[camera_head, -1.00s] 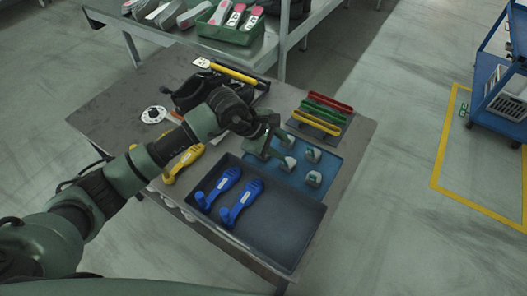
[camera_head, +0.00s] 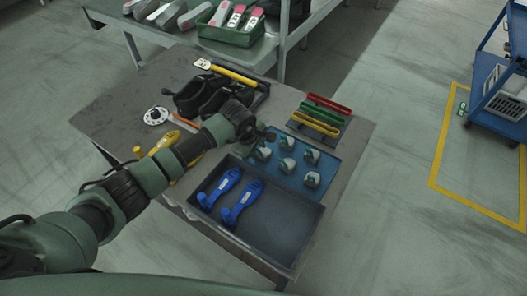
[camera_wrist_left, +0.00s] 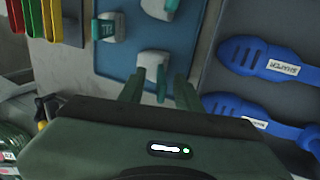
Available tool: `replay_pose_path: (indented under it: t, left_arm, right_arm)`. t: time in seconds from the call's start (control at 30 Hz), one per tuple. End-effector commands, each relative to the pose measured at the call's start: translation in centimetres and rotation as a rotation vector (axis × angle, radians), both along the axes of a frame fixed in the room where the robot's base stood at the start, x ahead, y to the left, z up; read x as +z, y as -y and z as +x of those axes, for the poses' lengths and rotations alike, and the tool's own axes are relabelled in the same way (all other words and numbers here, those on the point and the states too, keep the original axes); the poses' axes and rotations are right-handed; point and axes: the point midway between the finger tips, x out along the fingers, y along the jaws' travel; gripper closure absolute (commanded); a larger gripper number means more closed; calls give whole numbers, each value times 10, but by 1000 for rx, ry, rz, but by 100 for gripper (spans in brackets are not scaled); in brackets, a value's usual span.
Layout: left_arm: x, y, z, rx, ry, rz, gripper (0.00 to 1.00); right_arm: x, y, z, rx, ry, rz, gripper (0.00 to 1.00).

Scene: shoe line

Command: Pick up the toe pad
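Several small grey-white toe pads with teal parts stand on a blue mat (camera_head: 327,165); one clear toe pad (camera_head: 312,179) is at its front right. In the left wrist view a toe pad (camera_wrist_left: 153,62) is just ahead of and between the fingers of my left gripper (camera_wrist_left: 158,80), which are apart; I cannot tell how far below them it is. Another toe pad (camera_wrist_left: 111,27) is farther up in that view. In the head view my left gripper (camera_head: 262,138) is over the far left corner of the mat, partly hidden by its wrist. My right gripper is not in view.
A dark tray (camera_head: 275,235) with two blue shoe-shaped tools (camera_head: 240,203) adjoins the mat. Red, green and yellow strips (camera_head: 322,115) lie behind it. Dark shoes (camera_head: 205,97) and a white disc (camera_head: 156,116) are at the left. The tray's right part is bare.

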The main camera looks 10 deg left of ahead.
Motion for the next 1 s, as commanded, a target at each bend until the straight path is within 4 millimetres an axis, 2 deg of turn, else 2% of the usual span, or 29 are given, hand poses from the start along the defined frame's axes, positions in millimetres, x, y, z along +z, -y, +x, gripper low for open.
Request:
replay_pose_path:
  t: [0.13,0.17,0.27,1.0]
  left_arm:
    - [0,0,0,0,0,0,66]
    - [0,0,0,0,0,0,72]
    - [0,0,0,0,0,0,100]
    - [0,0,-1,0,-2,1,100]
  right_arm:
    - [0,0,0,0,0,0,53]
    - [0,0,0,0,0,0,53]
    - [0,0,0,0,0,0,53]
    - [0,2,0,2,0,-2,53]
